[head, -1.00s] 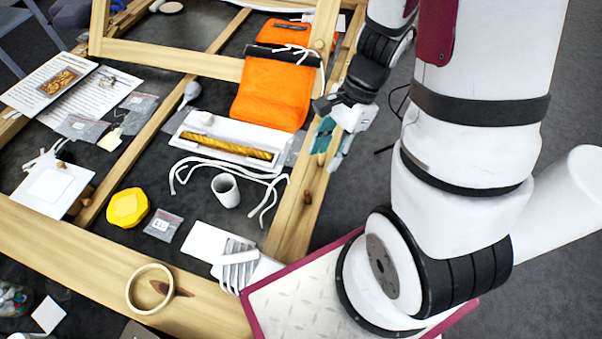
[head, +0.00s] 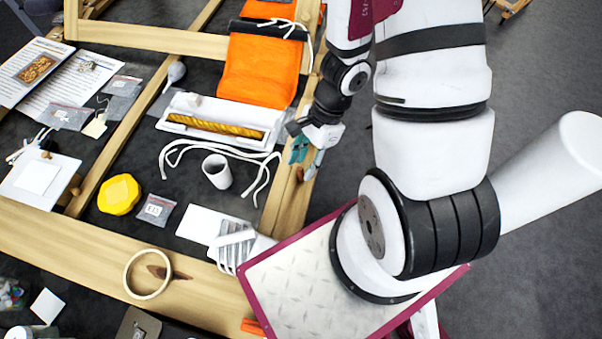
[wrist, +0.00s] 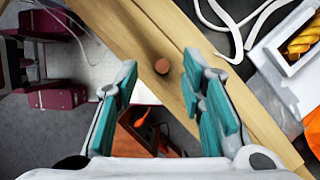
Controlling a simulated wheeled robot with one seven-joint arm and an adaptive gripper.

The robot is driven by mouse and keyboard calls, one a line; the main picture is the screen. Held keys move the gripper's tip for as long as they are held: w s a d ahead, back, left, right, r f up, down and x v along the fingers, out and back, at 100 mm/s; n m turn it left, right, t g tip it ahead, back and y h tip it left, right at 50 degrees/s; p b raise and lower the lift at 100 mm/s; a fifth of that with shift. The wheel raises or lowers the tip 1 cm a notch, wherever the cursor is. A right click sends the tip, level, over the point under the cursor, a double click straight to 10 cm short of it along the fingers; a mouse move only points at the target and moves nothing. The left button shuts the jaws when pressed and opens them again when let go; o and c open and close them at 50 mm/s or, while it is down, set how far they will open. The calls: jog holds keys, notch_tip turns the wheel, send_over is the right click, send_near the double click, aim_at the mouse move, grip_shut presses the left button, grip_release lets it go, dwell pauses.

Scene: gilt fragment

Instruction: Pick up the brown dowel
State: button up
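The brown dowel (wrist: 162,66) stands on the wooden beam and shows as a small round end in the wrist view. In the head view it is a small brown spot (head: 300,174) on the right-hand beam, just below my gripper (head: 305,152). In the wrist view my gripper (wrist: 160,88) is open, with teal-padded fingers either side of the view. The dowel appears between and just beyond the fingertips, with nothing held. I cannot tell the exact height gap.
The wooden beam (wrist: 120,25) runs diagonally under my gripper. A white tray with a gilt twisted piece (head: 215,129), white cord (head: 262,172) and a white cup (head: 217,171) lie left of it. An orange cloth (head: 262,68) is farther back. Floor is open to the right.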

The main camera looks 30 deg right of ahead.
aim_at(300, 171)
jog(key=shift+p+x, duration=0.7)
jog(key=shift+x, duration=1)
jog(key=shift+w, duration=0.1)
jog(key=c, duration=0.9)
